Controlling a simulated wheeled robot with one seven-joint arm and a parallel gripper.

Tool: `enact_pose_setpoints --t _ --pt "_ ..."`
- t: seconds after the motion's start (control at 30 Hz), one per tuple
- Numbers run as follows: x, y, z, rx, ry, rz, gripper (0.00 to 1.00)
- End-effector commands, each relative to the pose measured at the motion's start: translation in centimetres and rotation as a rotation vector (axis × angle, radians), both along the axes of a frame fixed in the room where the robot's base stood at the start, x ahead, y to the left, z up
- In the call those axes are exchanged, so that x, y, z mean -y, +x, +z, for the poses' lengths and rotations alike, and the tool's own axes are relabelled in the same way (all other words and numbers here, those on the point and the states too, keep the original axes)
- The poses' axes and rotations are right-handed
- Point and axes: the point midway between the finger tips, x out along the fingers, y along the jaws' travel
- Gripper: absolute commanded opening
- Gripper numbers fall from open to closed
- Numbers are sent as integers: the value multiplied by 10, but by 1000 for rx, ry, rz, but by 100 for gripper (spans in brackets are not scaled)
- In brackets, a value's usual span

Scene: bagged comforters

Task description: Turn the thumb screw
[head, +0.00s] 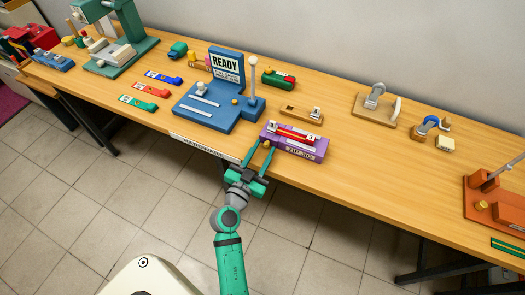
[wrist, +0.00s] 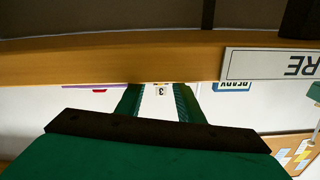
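A purple jig (head: 291,143) with a lettered front label stands at the front edge of the bench, holding a red piece and a white tag marked 3. A small gold knob (head: 267,145), apparently the thumb screw, shows at the jig's left end. My gripper (head: 263,148) is at the bench's front edge, its green fingers apart near the knob. Contact cannot be told. The knob cannot be made out there.
A blue fixture (head: 220,108) with a READY sign and an upright post stands left of the jig. A wooden block (head: 301,115) and a green device (head: 279,79) lie behind it. The bench (head: 350,160) is clear to the jig's right.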

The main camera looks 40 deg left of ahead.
Motion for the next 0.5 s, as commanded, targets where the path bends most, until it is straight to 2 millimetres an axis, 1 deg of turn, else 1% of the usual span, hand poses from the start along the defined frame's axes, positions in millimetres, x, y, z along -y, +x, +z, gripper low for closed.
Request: enact_pose_setpoints --t 0.23,0.27,0.3,0.37,0.4,0.5 --pt "0 1 0 0 -1 0 34" --pt "0 1 0 0 -1 0 27" --pt "0 1 0 0 -1 -1 17" --pt "0 0 0 0 -1 0 3" --pt "0 0 0 0 -1 0 0" --pt "0 0 0 0 -2 0 0"
